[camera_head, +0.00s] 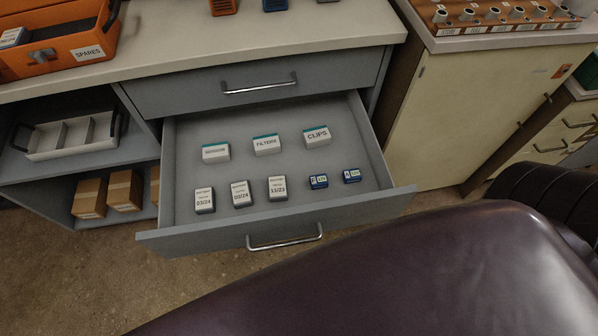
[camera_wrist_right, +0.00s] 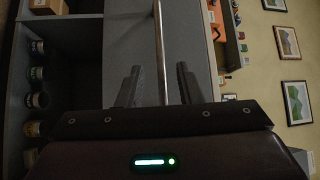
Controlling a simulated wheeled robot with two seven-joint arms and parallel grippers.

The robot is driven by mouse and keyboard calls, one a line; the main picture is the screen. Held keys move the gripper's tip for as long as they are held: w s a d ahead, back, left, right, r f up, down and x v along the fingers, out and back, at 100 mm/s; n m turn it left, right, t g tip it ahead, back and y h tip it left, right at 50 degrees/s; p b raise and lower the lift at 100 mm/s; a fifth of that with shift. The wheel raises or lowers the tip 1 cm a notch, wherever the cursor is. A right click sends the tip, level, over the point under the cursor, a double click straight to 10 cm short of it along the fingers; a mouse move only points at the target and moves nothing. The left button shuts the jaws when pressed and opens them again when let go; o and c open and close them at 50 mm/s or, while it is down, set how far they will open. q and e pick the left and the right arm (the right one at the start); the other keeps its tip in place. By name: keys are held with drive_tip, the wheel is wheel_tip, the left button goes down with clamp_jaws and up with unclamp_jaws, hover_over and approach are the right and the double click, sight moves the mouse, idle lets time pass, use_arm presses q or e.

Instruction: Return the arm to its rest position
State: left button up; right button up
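My right gripper (camera_wrist_right: 158,87) shows in the right wrist view. Its two dark fingers stand apart, and no held thing shows between them. A bright metal bar (camera_wrist_right: 159,40) runs lengthwise in the gap between the fingers; I cannot tell how far off it is. Neither gripper shows in the head view. There, the lower drawer (camera_head: 215,237) stands open, and its handle (camera_head: 285,242) has no gripper on it. In the drawer are white boxes, including the FILTERS box (camera_head: 267,146) and CLIPS box (camera_head: 317,136), dated grey packs (camera_head: 241,195) and two small blue items (camera_head: 319,182).
The upper drawer (camera_head: 180,95) is shut under the countertop (camera_head: 170,55). An orange SPARES case (camera_head: 65,50) stands on the counter. A white divided tray (camera_head: 70,150) and cardboard boxes (camera_head: 125,190) sit on the left shelves. A large dark maroon form hides the lower right.

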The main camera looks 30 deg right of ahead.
drive_tip(key=shift+s+d, duration=0.2)
drive_tip(key=shift+s, duration=0.1)
